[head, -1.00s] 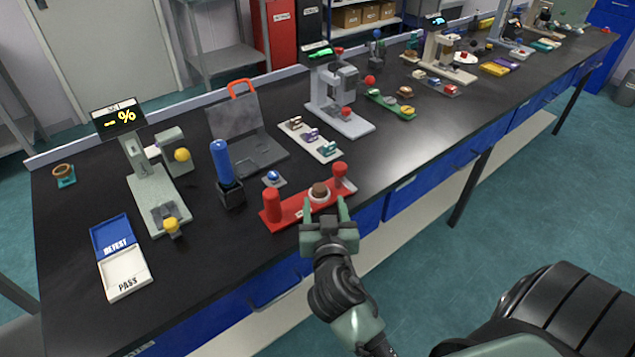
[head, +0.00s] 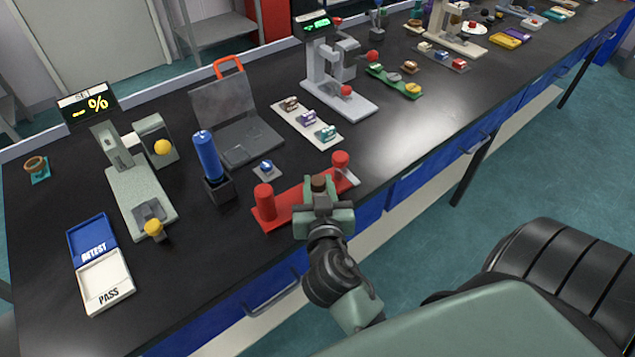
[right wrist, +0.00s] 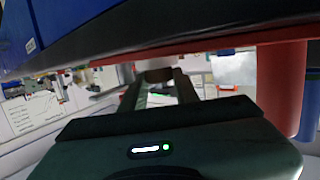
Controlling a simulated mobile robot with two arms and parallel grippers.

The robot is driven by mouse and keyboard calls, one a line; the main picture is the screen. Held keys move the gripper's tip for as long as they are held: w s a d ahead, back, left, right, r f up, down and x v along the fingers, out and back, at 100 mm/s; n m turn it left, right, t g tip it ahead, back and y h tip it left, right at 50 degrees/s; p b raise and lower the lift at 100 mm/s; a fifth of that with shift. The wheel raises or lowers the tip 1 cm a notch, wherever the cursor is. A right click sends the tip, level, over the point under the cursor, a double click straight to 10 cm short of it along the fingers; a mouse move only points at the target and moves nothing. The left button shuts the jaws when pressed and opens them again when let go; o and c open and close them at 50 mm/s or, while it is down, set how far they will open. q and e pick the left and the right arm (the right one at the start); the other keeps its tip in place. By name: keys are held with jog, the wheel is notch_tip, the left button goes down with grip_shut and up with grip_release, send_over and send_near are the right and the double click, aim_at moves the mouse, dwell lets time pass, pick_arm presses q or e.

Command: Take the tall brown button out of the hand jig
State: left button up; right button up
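The red hand jig (head: 290,207) lies at the bench's front edge, with a red post at each end. The brown button (head: 319,182) stands upright in its middle. My right gripper (head: 320,186) reaches in from the front, with one green finger on each side of the button. In the right wrist view the button (right wrist: 156,75) shows between the ends of the fingers, below the red jig bar (right wrist: 215,42). Whether the fingers press on it I cannot tell. The button's lower part is hidden by the gripper. My left gripper is not in view.
A blue cylinder in a black holder (head: 218,186) and a small blue button on a grey pad (head: 267,170) stand left of the jig. RETEST and PASS trays (head: 107,282) are at front left.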

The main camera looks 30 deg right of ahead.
jog(key=shift+f, duration=0.1)
grip_shut()
jog(key=shift+r, duration=0.25)
notch_tip(320, 180, up, 15)
jog(key=p, duration=0.3)
pick_arm(q)
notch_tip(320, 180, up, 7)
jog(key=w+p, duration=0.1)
jog(key=p, duration=0.3)
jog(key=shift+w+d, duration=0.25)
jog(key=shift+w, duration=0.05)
pick_arm(e)
notch_tip(320, 180, up, 5)
send_over(318, 186)
jog(key=shift+f, duration=0.15)
